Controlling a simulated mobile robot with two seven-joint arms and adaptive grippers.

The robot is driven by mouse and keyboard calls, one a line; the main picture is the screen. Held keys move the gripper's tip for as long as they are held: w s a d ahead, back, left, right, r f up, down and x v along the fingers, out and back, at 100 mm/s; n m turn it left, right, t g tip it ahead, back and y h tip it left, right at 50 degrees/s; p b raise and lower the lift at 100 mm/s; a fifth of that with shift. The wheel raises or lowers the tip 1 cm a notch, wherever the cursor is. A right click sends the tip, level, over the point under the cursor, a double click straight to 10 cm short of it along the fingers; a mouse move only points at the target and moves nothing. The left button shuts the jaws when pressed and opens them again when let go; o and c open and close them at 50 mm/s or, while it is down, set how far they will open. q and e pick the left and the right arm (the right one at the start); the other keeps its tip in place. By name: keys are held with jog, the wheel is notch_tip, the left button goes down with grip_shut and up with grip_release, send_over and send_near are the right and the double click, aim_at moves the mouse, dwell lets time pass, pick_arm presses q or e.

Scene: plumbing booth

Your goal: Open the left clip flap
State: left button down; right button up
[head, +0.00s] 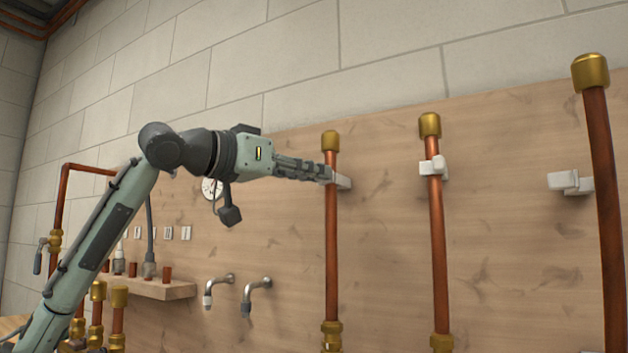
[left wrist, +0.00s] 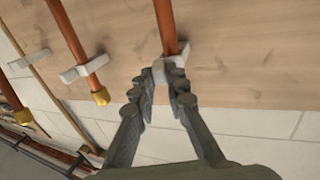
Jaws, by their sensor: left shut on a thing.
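The left copper pipe (head: 331,250) with a brass cap stands upright against the wooden panel. A white clip (head: 344,182) holds it near its top; in the left wrist view the clip (left wrist: 185,56) shows just beyond my fingers. My left gripper (head: 327,174) reaches in from the left at clip height. Its fingertips, also seen in the left wrist view (left wrist: 168,72), are shut on the white left clip flap (left wrist: 159,72). The fingers partly hide the flap, so its exact angle is hard to tell. My right gripper is in neither view.
To the right stand a middle pipe (head: 438,250) with its own white clip (head: 433,167) and a right pipe (head: 605,200) beside another clip (head: 570,182). Two taps (head: 256,292) and a wooden shelf (head: 150,288) are lower left. The wall above is clear.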

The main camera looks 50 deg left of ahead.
pick_arm(q)
jog(key=shift+s+a+m+g+h+p, duration=0.1)
jog(key=shift+a+m+g+h+p, duration=0.8)
jog(key=shift+m+g+h, duration=1.05)
jog(key=shift+a+m+g+h+p, duration=1)
jog(key=shift+m+h, duration=1.05)
jog(key=shift+h, duration=1.15)
jog(key=shift+s+a+m+g+h+p, duration=0.1)
jog(key=shift+a+m+g+h+p, duration=0.6)
jog(key=shift+m+g+h, duration=1.5)
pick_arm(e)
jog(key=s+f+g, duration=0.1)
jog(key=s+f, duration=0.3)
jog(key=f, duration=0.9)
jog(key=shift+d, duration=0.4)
pick_arm(q)
jog(key=shift+t+h, duration=0.35)
jog(key=shift+t, duration=0.2)
jog(key=c, duration=1.5)
grip_release()
jog(key=shift+c, duration=0.2)
